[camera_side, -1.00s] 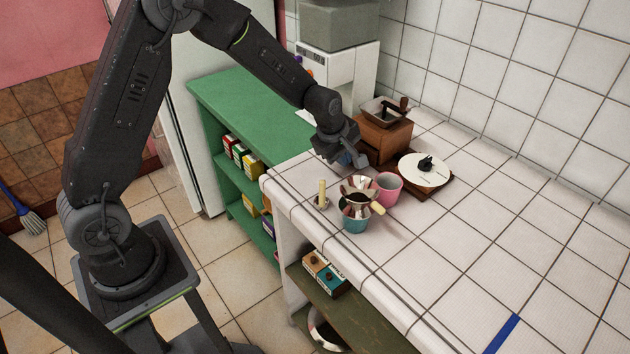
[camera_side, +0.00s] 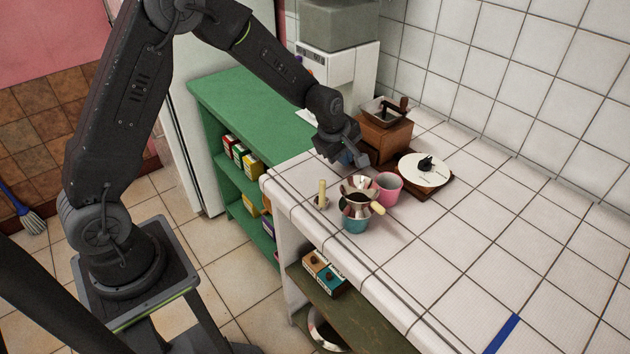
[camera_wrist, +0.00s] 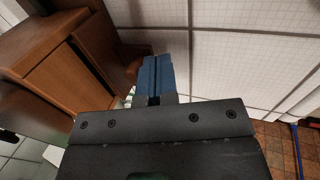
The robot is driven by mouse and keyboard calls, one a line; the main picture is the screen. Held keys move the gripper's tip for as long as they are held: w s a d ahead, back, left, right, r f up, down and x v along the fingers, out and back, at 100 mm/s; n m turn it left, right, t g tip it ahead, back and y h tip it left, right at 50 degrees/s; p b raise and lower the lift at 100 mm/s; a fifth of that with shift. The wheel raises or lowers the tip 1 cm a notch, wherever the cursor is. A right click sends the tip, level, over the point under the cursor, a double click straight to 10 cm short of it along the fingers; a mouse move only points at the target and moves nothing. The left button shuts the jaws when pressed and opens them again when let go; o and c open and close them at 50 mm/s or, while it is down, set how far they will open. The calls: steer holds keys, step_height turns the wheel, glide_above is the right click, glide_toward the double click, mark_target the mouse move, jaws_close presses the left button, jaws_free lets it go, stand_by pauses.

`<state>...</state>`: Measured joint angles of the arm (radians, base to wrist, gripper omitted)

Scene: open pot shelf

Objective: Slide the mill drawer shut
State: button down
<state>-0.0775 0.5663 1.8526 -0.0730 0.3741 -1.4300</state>
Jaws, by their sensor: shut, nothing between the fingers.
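The mill (camera_side: 388,136) is a brown wooden box with a metal hopper and a crank on top, at the back of the tiled counter. My gripper (camera_side: 349,158) is low at its left front side and hides part of that side. In the wrist view the mill's wood (camera_wrist: 35,45) fills the upper left. What looks like its drawer (camera_wrist: 95,45) sticks out, with a small brown knob (camera_wrist: 137,68) on its front. The blue fingertips (camera_wrist: 156,78) are shut and empty, close beside the knob; I cannot tell whether they touch it.
A round white-topped device (camera_side: 424,168) on a wooden base stands right of the mill. A pink mug (camera_side: 389,188), a teal cup (camera_side: 355,225) under a metal dripper, and a candle (camera_side: 322,194) stand in front. The counter's right side is mostly clear.

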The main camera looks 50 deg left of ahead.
steer(key=shift+w, duration=0.4)
steer(key=shift+s, duration=0.75)
steer(key=shift+r, duration=2.55)
